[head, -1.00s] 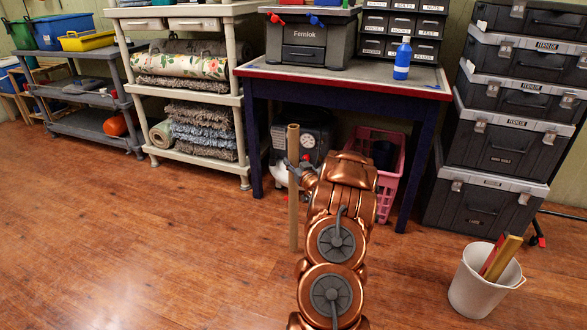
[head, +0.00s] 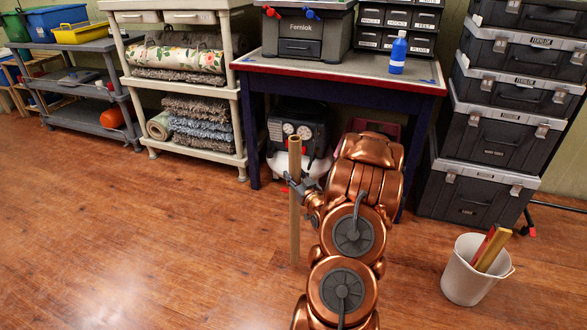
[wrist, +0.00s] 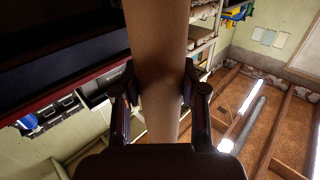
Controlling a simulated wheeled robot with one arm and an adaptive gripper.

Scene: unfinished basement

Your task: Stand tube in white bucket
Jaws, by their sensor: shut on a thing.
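The tan cardboard-like tube (head: 295,225) is held upright in front of the workbench in the head view. My gripper (head: 297,184) is shut on it in its upper part. In the wrist view the tube (wrist: 158,55) runs between my two fingers (wrist: 158,88), which touch it on both sides. Whether the tube's lower end touches the floor is hard to tell. The white bucket (head: 461,283) stands on the floor at the lower right, apart from the tube and gripper. A red piece (head: 483,247) and a yellowish piece (head: 493,250) lean inside it.
A blue-legged workbench (head: 340,79) stands behind my arm, with a compressor (head: 297,133) under it. Stacked black toolboxes (head: 480,150) stand behind the bucket. A beige shelf with rugs (head: 185,88) is at the back left. The wooden floor (head: 130,240) is clear on the left.

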